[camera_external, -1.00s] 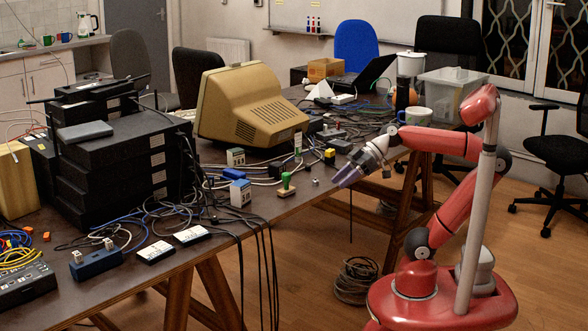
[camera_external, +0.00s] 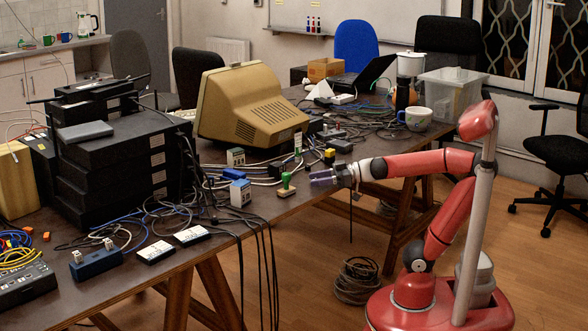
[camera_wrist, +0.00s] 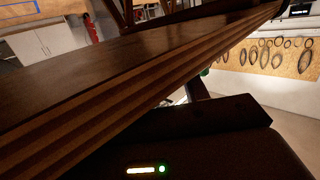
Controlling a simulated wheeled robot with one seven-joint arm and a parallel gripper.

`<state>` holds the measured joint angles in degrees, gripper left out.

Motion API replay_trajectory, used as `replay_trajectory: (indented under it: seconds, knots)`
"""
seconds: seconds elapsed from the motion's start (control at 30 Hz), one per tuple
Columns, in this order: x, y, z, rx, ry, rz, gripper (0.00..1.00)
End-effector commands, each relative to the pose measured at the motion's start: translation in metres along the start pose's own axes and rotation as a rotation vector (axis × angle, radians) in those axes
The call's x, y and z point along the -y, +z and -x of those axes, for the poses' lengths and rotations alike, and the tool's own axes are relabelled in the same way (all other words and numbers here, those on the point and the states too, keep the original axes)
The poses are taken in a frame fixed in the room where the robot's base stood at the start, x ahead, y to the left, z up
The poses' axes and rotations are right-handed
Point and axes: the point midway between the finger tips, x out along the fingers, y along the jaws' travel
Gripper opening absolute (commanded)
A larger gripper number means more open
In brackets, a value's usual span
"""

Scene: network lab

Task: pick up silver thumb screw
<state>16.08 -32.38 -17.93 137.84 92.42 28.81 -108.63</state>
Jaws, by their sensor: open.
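My gripper (camera_external: 318,178) is at the front edge of the table (camera_external: 276,214), beyond the green-handled stamp, with its fingers pointing left and apart. No object shows between its fingers. I cannot make out the silver thumb screw now; a tiny pale thing stood on the table at this spot in the earlier external view, and the fingers now cover that place. The wrist view shows the wooden table edge (camera_wrist: 150,85) tilted across the picture, and no screw or fingertips there.
A green-handled stamp (camera_external: 287,185) stands just left of my gripper. A mug (camera_external: 415,118) stands to the right. Cables hang over the front edge.

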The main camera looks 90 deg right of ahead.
Motion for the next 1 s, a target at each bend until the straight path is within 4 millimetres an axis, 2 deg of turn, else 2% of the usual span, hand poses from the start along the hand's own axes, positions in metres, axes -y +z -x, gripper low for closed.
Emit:
replay_trajectory:
  seconds: [0.1,0.2,0.47,0.8,1.0]
  knots:
    - [-0.001,0.001,-0.018,0.002,-0.002,0.000,0.45]
    - [-0.001,0.001,-0.026,0.003,-0.001,0.001,0.45]
    - [-0.001,0.000,-0.028,0.001,-0.001,0.000,0.45]
    - [-0.001,0.000,-0.028,0.001,-0.001,0.001,0.00]
    - [-0.001,0.000,-0.028,0.001,-0.001,0.001,0.00]
